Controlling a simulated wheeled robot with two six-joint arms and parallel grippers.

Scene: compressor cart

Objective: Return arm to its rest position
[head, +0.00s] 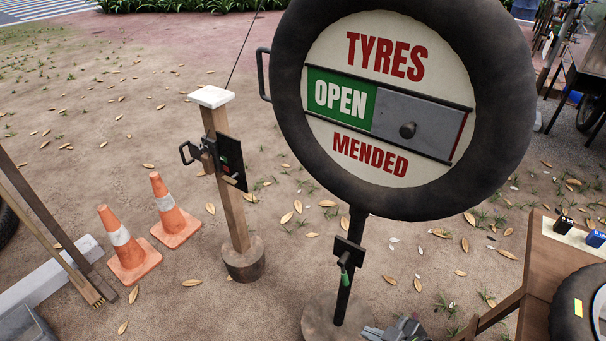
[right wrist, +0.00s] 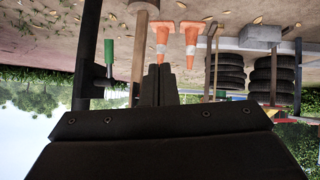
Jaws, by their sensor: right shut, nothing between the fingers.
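My right gripper (head: 385,331) shows at the bottom edge of the head view, low and just right of the foot of the sign's black post. Its fingers (right wrist: 158,84) are shut and empty in the right wrist view, which is upside down. The round tyre sign (head: 330,100) reads "TYRES OPEN MENDED", with a grey sliding plate (head: 420,122) over its right part. A green handle (head: 344,260) hangs from a bracket on the sign's post, apart from my gripper. It also shows in the right wrist view (right wrist: 109,52). My left gripper is out of view.
A wooden post (head: 232,200) with a black switch box stands left of the sign. Two orange cones (head: 127,245) stand further left. A wooden bench (head: 540,275) with a tyre (head: 575,310) is at the right. Tyre stacks (right wrist: 272,78) show in the wrist view. Leaf-strewn ground lies between.

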